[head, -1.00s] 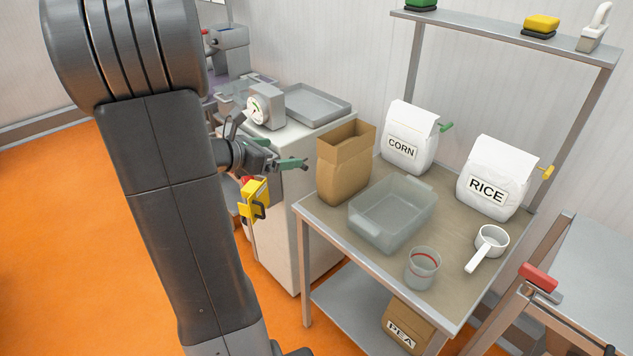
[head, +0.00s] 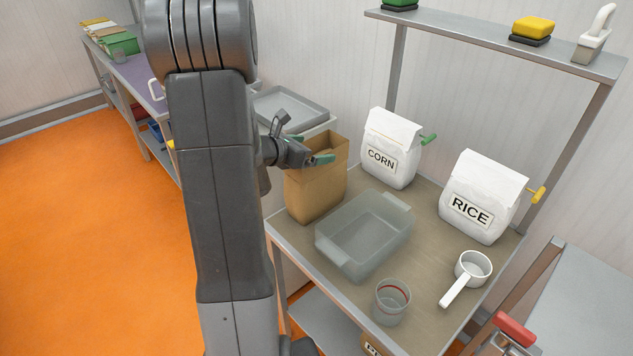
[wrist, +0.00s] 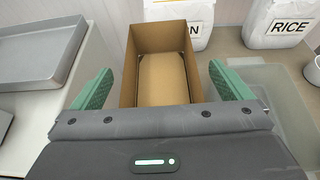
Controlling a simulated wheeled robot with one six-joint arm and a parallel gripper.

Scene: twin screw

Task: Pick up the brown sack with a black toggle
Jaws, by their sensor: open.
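An open-topped brown paper bag (head: 318,185) stands upright at the left end of the table. My gripper (head: 309,149) is open above its top. In the wrist view the bag (wrist: 160,38) lies between and beyond the two green fingers of the gripper (wrist: 163,84), and its inside looks empty. I cannot tell whether the fingers touch it. A second brown sack (head: 373,346), with a partly cut-off label, shows on the lower shelf at the bottom edge of the head view. I see no black toggle on either.
White CORN (head: 391,148) and RICE (head: 482,197) sacks with green and yellow toggles stand behind. A clear tub (head: 365,235), a cup (head: 392,302) and a white scoop (head: 466,275) share the table (head: 425,220). A grey tray (head: 290,107) lies left of the bag.

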